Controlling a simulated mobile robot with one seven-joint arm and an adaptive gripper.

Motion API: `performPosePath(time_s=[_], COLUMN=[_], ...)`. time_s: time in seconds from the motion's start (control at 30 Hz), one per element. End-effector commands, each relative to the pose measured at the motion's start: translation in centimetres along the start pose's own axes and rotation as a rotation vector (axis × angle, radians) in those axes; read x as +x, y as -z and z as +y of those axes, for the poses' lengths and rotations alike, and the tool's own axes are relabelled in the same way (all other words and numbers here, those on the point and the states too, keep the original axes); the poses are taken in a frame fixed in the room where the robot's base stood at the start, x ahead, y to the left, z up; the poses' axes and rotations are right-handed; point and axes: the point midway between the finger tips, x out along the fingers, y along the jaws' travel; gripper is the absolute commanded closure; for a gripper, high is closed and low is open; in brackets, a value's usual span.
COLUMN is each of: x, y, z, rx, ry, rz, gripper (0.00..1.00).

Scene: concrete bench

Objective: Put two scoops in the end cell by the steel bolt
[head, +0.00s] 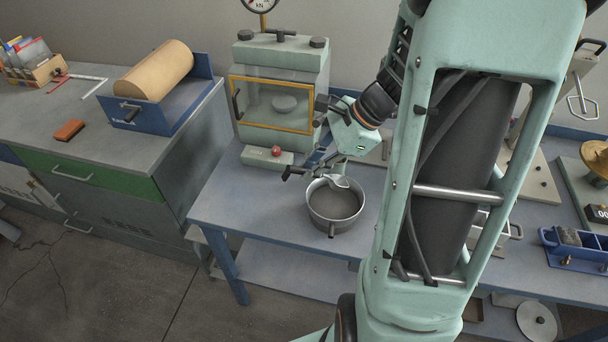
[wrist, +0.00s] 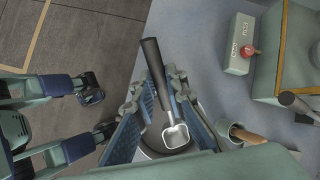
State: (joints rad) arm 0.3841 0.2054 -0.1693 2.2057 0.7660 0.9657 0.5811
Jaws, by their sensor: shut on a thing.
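My gripper (head: 312,168) is above the left back rim of a round grey pan (head: 334,226) holding dark grey mix. In the wrist view my gripper (wrist: 160,92) is shut on a scoop (wrist: 175,137) with a black handle and metal bowl. The scoop's bowl also shows in the head view (head: 338,182), over or in the pan; I cannot tell if it touches the mix. No clear load shows in it. A blue mould (head: 578,258) with several cells stands at the far right; some cells hold grey material. I cannot make out the steel bolt.
A pale green press (head: 281,85) with a yellow-framed window stands behind the pan, a red-button box (head: 268,157) before it. My arm hides much of the bench between pan and mould. The blue bench (head: 245,205) is clear left of the pan.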

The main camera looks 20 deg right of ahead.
Motion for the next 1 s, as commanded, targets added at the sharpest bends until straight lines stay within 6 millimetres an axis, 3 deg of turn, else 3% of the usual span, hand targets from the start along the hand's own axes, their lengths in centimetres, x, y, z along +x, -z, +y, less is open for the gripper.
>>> performPosePath(time_s=[0.03,0.23,0.6,1.0], x=[0.7,0.7,4.4,5.4], y=[1.1,2.9,5.1,5.8], z=[0.1,0.1,1.0,1.2], rx=[0.018,0.055,0.056,0.058], ry=[0.000,0.003,0.000,0.000], rz=[-0.038,-0.209,-0.242,-0.253], gripper=[1.00,1.00,1.00,1.00])
